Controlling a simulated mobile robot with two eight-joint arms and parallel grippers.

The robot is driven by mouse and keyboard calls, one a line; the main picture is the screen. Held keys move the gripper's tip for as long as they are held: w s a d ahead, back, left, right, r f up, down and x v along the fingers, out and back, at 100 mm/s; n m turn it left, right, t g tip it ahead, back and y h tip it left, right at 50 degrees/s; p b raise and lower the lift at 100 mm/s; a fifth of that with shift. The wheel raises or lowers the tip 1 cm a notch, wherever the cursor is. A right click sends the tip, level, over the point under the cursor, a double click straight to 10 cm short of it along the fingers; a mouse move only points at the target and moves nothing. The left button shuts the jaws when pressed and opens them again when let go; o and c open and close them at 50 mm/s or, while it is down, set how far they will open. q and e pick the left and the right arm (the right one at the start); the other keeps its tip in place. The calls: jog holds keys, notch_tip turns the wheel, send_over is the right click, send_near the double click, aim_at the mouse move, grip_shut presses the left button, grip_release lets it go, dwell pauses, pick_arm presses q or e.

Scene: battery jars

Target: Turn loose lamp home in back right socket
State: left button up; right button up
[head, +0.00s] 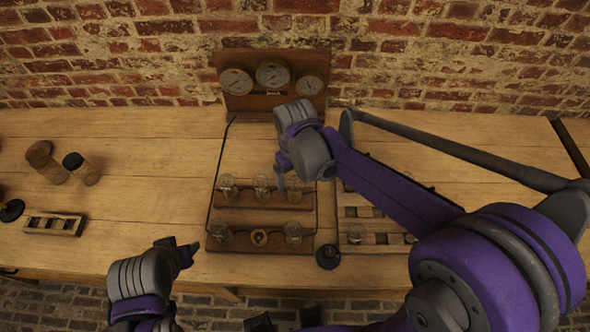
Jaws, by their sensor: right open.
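A wooden lamp board (262,213) lies on the bench with two rows of sockets. Glass lamps stand in its back row: back left (228,187), back middle (262,187) and back right (294,189). Whether the back right lamp sits tilted or loose is too small to tell. My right gripper (281,183) is open, pointing down at the back row between the middle and right lamps. Its hand partly covers the area behind them; contact cannot be told. My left gripper (190,250) is near the bench's front edge, left of the board, apart from the lamps; its jaws are unclear.
A slotted rack (382,251) lies right, partly behind my arm. A gauge panel (240,104) stands behind. Jars (83,169) and a small crate (53,224) are left.

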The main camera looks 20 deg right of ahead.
jog(key=shift+f, duration=0.15)
grip_shut()
jog(key=m, duration=0.4)
jog(key=shift+m, duration=0.3)
jog(key=shift+m+b, duration=0.3)
jog(key=shift+m, duration=0.6)
jog(key=m, duration=0.2)
jog(key=shift+m, duration=0.3)
jog(key=m, duration=0.3)
jog(key=shift+m, duration=0.4)
